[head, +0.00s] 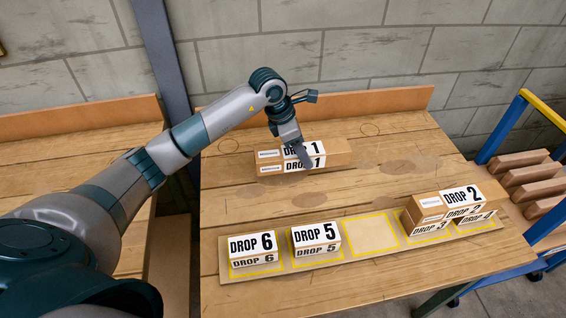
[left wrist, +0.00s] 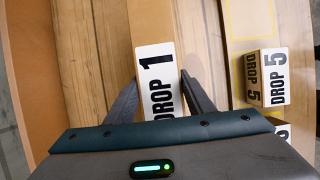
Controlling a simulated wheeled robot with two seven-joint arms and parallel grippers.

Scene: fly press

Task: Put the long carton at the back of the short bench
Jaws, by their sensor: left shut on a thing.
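The long carton (head: 336,158) is brown with DROP 1 labels on its top and front. It lies left to right on the short bench (head: 380,180), toward the back and apart from the rear board. I cannot tell whether the carton touches the bench. My right gripper is not in view.
A board with yellow outlined spots (head: 372,236) lies along the front. DROP 6 (head: 253,247) and DROP 5 (head: 317,240) cartons stand left on it, with an empty spot beside them. Cartons including DROP 2 (head: 462,199) are piled at right. The rear board (head: 370,101) edges the bench.

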